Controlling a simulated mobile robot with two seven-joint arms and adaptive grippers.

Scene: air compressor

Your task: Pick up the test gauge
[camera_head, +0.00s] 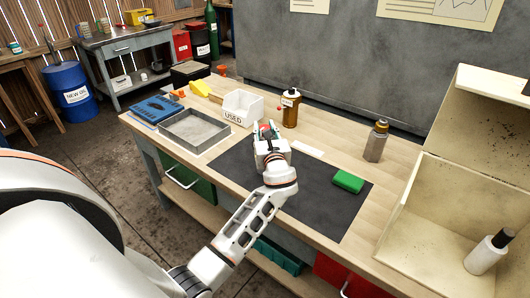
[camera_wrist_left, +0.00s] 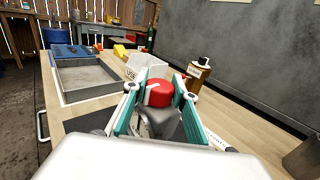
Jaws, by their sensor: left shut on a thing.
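The test gauge, a round red piece on a grey body (camera_wrist_left: 159,93), sits between the fingers of my left gripper (camera_wrist_left: 161,92) in the left wrist view. The gripper, with teal and white fingers, is shut on it. In the head view my left gripper (camera_head: 268,133) is over the dark mat (camera_head: 322,205), and only a small dark and red part of the gauge shows there. Its dial face is not visible. I cannot tell whether the gauge touches the mat. My right gripper is not in view.
A white bin marked USED (camera_head: 243,107) stands just beyond the gripper, with a grey metal tray (camera_head: 193,131) to its left. A brown bottle (camera_head: 290,108), a grey-brown bottle (camera_head: 376,141) and a green block (camera_head: 348,181) stand around the mat. A cream shelf (camera_head: 440,210) bounds the right.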

